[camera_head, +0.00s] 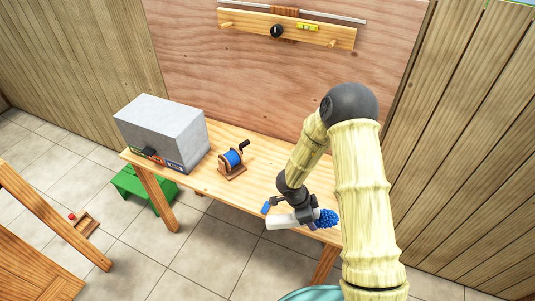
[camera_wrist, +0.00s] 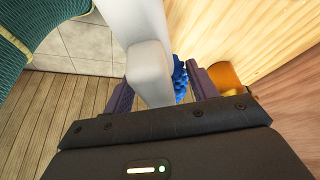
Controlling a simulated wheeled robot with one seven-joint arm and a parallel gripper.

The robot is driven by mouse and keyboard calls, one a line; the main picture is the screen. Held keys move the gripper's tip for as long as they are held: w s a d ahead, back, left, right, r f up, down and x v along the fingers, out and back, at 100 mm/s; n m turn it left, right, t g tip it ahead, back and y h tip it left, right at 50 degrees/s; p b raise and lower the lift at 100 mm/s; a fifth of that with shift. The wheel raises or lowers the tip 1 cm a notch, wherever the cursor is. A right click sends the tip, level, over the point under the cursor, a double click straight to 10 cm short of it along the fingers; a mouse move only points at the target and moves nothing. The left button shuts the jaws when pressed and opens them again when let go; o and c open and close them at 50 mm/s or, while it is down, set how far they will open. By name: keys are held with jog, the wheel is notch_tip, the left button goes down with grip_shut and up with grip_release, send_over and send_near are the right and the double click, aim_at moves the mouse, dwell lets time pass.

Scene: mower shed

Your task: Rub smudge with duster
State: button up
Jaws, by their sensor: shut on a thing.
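The duster has a white handle (camera_head: 284,222) and a blue bristly head (camera_head: 327,218). My gripper (camera_head: 306,217) is shut on it, near the front edge of the wooden workbench (camera_head: 200,182). In the wrist view the white handle (camera_wrist: 147,58) crosses between the two purple fingers of my gripper (camera_wrist: 160,92), and part of the blue head (camera_wrist: 180,78) shows behind it. I cannot make out a smudge in either view. My arm covers the right end of the bench.
A grey box-shaped machine (camera_head: 163,130) stands at the bench's left end, with a blue-spooled wooden winder (camera_head: 232,160) to its right. A wooden rail (camera_head: 290,29) is on the wall. A green stool (camera_head: 143,190) stands below. An orange rounded thing (camera_wrist: 226,76) shows beside the right finger.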

aim_at(326, 214)
jog(key=w+d+n+t+y, duration=0.1)
jog(key=n, duration=0.3)
jog(key=w+d+f+n+t+y, duration=0.1)
jog(key=d+n, duration=0.1)
jog(key=n, duration=0.2)
jog(key=w+d+n+t+y, duration=0.1)
jog(key=d+n, duration=0.1)
jog(key=n, duration=0.2)
jog(key=shift+w+d+f, duration=0.25)
jog(key=shift+s+d+f+n+t+y, duration=0.1)
jog(key=shift+s+n+t+y, duration=0.1)
jog(key=shift+n, duration=0.35)
jog(key=shift+s+f+n+t+y, duration=0.1)
jog(key=shift+s+n+y, duration=0.1)
jog(key=shift+n, duration=0.35)
jog(key=shift+s+f+n+y, duration=0.15)
jog(key=shift+s+n+y, duration=0.3)
jog(key=shift+n, duration=0.55)
